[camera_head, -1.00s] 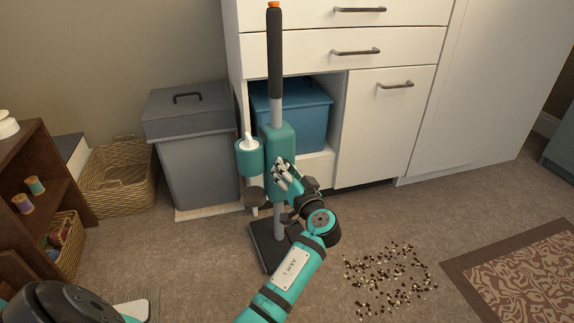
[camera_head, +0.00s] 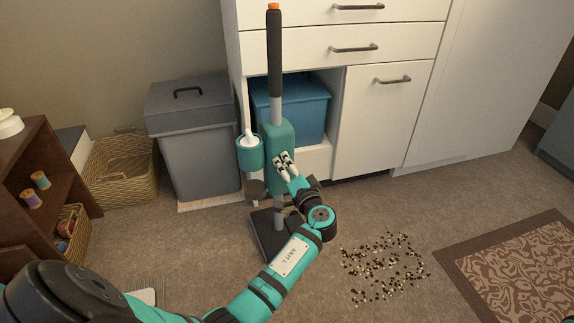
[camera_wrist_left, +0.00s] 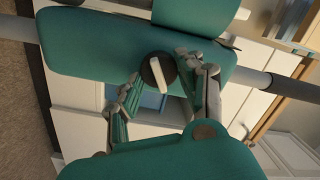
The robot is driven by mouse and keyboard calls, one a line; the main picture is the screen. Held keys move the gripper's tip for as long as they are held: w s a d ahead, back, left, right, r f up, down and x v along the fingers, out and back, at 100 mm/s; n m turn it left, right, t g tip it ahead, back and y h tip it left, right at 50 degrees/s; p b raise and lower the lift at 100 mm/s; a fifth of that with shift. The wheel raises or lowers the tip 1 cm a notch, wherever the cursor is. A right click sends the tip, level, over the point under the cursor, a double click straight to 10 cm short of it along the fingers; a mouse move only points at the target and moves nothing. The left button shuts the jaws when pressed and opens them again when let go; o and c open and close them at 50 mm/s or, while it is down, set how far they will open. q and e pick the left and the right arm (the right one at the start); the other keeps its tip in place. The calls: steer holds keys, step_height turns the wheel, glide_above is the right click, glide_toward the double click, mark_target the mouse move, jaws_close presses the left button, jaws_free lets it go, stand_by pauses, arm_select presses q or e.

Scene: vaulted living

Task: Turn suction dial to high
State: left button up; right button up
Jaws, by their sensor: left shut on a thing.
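A teal upright vacuum (camera_head: 283,137) with a dark handle stands on its black floor head (camera_head: 268,238) in front of the cabinet. The suction dial (camera_wrist_left: 157,73), a dark round knob with a pale bar across it, sits on the teal body in the left wrist view. My left gripper (camera_head: 282,161) is at the front of the vacuum body and hides the dial in the head view. In the wrist view its two fingers (camera_wrist_left: 165,80) are on either side of the dial, shut on it. The bar is tilted slightly from the picture's vertical. My right gripper is not in view.
A grey lidded bin (camera_head: 192,140) and a wicker basket (camera_head: 122,175) stand left of the vacuum. A blue box (camera_head: 308,105) sits in the cabinet behind. Dark and pale crumbs (camera_head: 385,268) lie on the carpet, left of a patterned rug (camera_head: 525,270).

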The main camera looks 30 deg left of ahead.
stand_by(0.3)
arm_select(q)
steer(key=o, duration=1.1)
steer(key=shift+o, duration=0.2)
steer(key=v, duration=1.2)
